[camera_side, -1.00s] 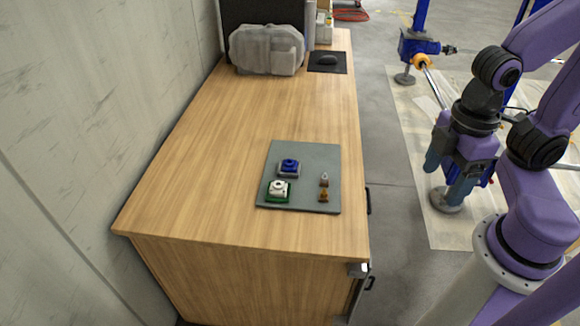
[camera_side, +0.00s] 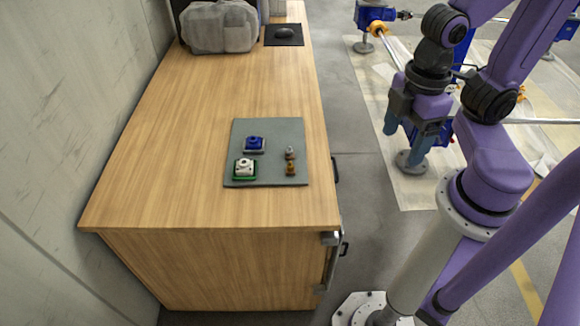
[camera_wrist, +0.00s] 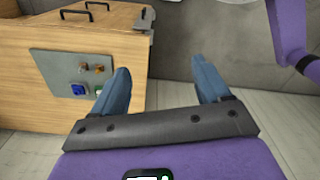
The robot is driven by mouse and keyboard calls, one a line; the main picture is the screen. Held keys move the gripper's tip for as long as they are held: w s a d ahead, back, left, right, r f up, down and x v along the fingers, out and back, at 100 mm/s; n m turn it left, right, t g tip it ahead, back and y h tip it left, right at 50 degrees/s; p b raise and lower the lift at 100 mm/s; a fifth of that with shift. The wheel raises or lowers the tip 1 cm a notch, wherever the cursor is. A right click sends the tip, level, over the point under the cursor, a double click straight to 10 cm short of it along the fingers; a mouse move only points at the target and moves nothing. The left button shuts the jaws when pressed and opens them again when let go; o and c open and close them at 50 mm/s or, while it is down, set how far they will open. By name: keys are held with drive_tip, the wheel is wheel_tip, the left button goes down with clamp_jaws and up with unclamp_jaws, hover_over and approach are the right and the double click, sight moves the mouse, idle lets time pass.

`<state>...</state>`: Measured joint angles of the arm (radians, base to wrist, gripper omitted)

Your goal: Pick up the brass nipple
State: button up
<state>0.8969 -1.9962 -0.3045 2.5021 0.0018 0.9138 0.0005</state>
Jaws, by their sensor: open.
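A small brass-coloured fitting (camera_side: 290,170) stands on a grey mat (camera_side: 268,180) near the mat's right edge; I take it as the brass nipple. Just behind it is another small fitting (camera_side: 290,153) with a greyer top and brownish base. In the wrist view the brass-coloured fitting (camera_wrist: 99,69) and the greyer one (camera_wrist: 83,67) are tiny, left of my fingers. My gripper (camera_side: 402,146) is open and empty, off the table to the right, well away from the mat. Its two blue fingers (camera_wrist: 160,66) are spread apart with floor and wall behind them.

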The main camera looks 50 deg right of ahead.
drive_tip(key=c, duration=0.5)
drive_tip(key=n, duration=0.2)
hover_over(289, 166)
drive_tip(key=f, duration=2)
drive_tip(key=shift+s+d+f, duration=0.1)
drive_tip(key=shift+d+f, duration=0.15)
drive_tip(key=shift+a+f, duration=0.2)
drive_tip(key=shift+f, duration=2.9)
